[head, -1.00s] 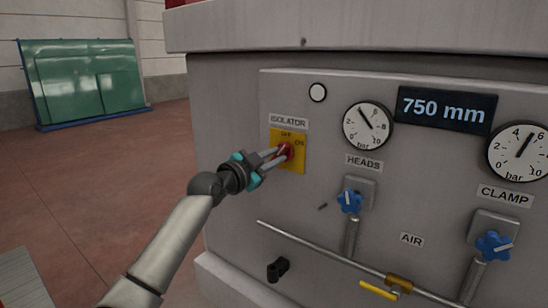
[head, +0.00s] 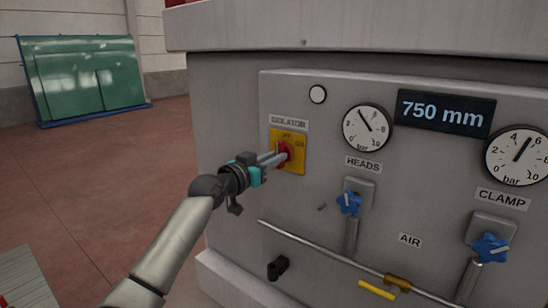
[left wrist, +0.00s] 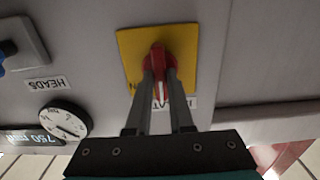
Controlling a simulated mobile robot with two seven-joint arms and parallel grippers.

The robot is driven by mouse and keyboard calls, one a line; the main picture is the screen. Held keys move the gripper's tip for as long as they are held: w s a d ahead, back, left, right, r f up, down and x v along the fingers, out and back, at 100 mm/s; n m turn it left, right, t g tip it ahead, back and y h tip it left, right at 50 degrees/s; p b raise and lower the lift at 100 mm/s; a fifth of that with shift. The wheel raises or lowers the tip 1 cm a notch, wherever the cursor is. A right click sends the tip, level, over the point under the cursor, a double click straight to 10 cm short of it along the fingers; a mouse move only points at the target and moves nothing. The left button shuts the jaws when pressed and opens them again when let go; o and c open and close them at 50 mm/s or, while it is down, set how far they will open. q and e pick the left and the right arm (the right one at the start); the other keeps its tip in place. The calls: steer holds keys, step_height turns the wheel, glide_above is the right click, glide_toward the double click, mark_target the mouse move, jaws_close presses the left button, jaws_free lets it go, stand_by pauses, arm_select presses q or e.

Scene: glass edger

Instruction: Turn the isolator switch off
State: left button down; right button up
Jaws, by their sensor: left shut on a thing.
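The isolator switch has a red handle (head: 285,151) on a yellow plate (head: 301,163), with OFF printed at the top and ON at the right. My left gripper (head: 279,157) is shut on the red handle, reaching it from the lower left. In the left wrist view, the two fingers (left wrist: 159,74) clasp the handle (left wrist: 158,57) on either side, in front of the yellow plate (left wrist: 184,45). A white mark on the handle points to the ISOLATOR label side, where OFF is. The fingers hide the OFF lettering in that view. My right gripper is not in view.
Right of the switch are the HEADS gauge (head: 367,127), a blue knob (head: 349,203), the 750 mm display (head: 446,112) and the CLAMP gauge (head: 518,156). A pipe (head: 330,256) with a yellow lever (head: 377,290) runs below. Open floor lies to the left.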

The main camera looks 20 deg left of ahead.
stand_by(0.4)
arm_select(q)
steer(key=c, duration=0.8)
jaws_free()
steer(key=b+v, duration=0.1)
steer(key=v, duration=1.4)
steer(key=shift+s+b, duration=0.15)
steer(key=shift+b, duration=0.25)
